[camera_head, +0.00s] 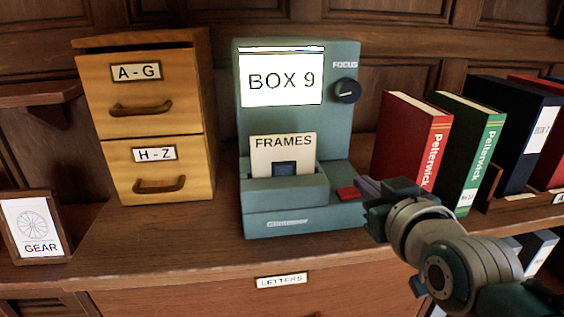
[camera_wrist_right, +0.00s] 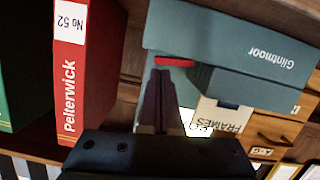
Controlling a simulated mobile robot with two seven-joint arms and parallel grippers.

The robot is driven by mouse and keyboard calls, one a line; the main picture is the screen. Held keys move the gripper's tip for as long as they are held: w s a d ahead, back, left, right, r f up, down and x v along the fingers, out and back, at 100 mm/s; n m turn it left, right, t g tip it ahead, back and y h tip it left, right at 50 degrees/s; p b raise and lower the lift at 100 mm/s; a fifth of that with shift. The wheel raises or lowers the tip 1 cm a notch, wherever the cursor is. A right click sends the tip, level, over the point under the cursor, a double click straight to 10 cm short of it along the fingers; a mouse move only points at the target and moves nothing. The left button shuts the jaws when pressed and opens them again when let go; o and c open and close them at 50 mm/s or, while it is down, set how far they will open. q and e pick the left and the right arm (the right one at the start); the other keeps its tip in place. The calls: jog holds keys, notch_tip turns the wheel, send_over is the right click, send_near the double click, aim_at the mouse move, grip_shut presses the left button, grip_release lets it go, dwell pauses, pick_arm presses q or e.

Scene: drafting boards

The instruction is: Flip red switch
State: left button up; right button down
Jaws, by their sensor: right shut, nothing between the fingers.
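The red switch (camera_head: 347,193) sits at the front right of the base of a teal viewer (camera_head: 303,222). It also shows in the right wrist view (camera_wrist_right: 174,62) as a red strip on the teal body. My right gripper (camera_head: 364,188) is shut and empty, with its fingertips right beside the switch. In the right wrist view its fingers (camera_wrist_right: 160,74) reach up to just below the red strip. I cannot tell whether they touch it. My left gripper is not in view.
The viewer has a lit BOX 9 screen (camera_head: 281,78), a black focus knob (camera_head: 346,90) and a FRAMES card (camera_head: 283,155). A wooden drawer cabinet (camera_head: 149,122) stands to its left. A red book (camera_head: 408,142) and a green book (camera_head: 468,150) stand close on the right.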

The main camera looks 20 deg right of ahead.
jog(key=shift+f, duration=0.1)
jog(key=shift+d+f+m+y, duration=0.15)
jog(key=shift+f+m+y, duration=0.15)
jog(key=shift+m, duration=0.3)
notch_tip(320, 180, up, 5)
jog(key=p, duration=0.5)
jog(key=d+f+v, duration=0.1)
jog(key=v, duration=0.9)
jog(key=shift+s, duration=0.2)
jog(key=shift+f, duration=0.15)
